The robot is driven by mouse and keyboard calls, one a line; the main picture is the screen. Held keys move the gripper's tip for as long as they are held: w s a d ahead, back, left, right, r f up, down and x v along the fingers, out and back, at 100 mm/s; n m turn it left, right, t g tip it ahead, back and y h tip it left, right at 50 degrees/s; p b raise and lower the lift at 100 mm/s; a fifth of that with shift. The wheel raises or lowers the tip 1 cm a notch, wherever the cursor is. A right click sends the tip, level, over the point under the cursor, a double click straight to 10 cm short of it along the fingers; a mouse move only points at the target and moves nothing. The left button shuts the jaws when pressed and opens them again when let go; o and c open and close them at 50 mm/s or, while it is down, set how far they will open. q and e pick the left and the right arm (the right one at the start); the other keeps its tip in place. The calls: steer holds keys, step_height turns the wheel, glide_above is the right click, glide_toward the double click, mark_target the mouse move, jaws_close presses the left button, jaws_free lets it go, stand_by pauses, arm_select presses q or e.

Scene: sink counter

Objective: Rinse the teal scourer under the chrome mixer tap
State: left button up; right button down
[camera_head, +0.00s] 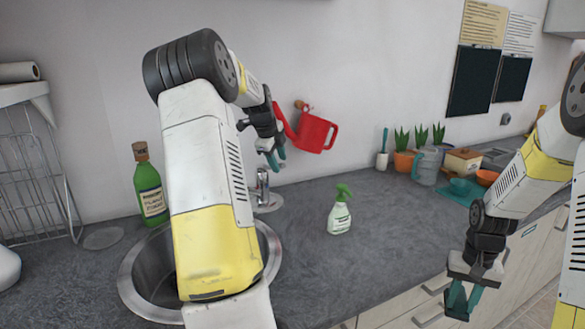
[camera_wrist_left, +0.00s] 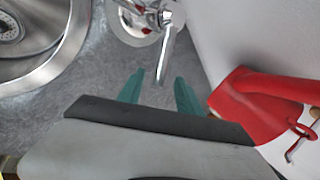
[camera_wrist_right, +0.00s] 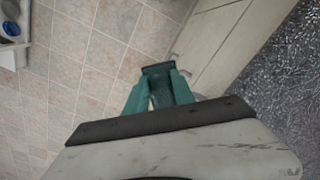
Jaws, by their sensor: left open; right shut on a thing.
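The chrome mixer tap (camera_head: 263,188) stands behind the round steel sink (camera_head: 128,279), which my left arm partly covers. My left gripper (camera_head: 275,158) is open and empty above the tap. In the left wrist view the tap's lever (camera_wrist_left: 169,50) lies just ahead of the open fingers (camera_wrist_left: 158,88). My right gripper (camera_head: 462,301) hangs low at the right, in front of the counter's edge. In the right wrist view its fingers are shut on a small dark teal piece, apparently the scourer (camera_wrist_right: 158,70); the fingers hide much of it. I cannot see water running.
A red watering can (camera_head: 315,132) hangs on the wall close right of my left gripper. A green bottle (camera_head: 150,190) stands left of the sink, a spray bottle (camera_head: 340,213) to its right. Potted plants and a teal mat are further right.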

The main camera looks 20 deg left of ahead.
mark_target(281, 166)
arm_select(q)
steer(key=shift+x, duration=1.7)
jaws_close()
steer(key=shift+s+d+f, duration=0.1)
steer(key=shift+d+f, duration=0.1)
steer(key=shift+f, duration=0.55)
steer(key=shift+d+f, duration=0.15)
steer(key=shift+f, duration=0.55)
jaws_free()
steer(key=shift+o, duration=0.4)
